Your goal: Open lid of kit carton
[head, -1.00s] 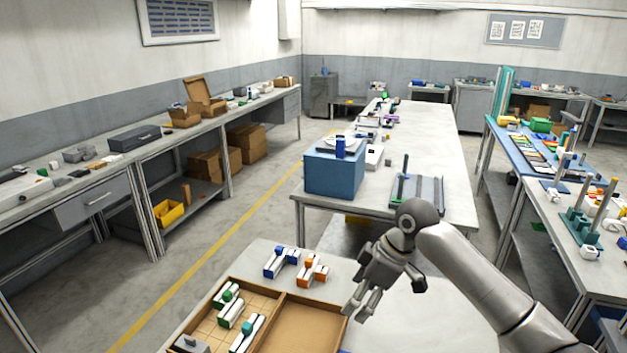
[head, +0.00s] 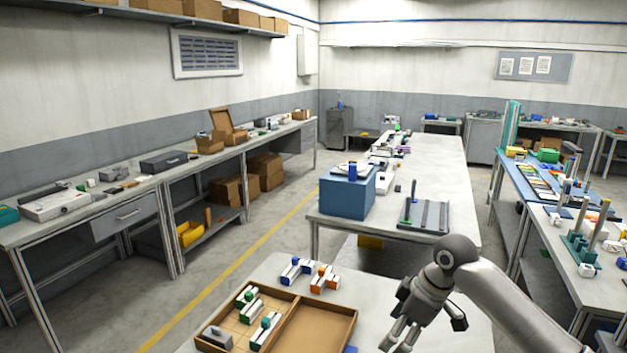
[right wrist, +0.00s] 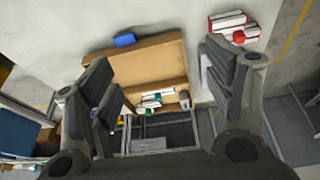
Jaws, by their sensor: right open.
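The kit carton (head: 243,346) is at the bottom of the head view, on the near table. Its left half has a grid floor and holds green, white and grey parts. Its right half is a shallow, bare brown panel with a rim (head: 316,327), laid out flat beside it like an opened lid. This panel also shows in the right wrist view (right wrist: 150,62), between the fingers. My right gripper (head: 395,340) is open and empty, to the right of the carton and apart from it in the head view. My left gripper is not in view.
Blue-and-white parts (head: 295,270) and orange-and-white parts (head: 324,279) lie behind the carton. Red-and-white parts (right wrist: 234,26) lie on the table in the right wrist view. A blue box (head: 347,195) stands on the table beyond. The near table is bare behind the gripper.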

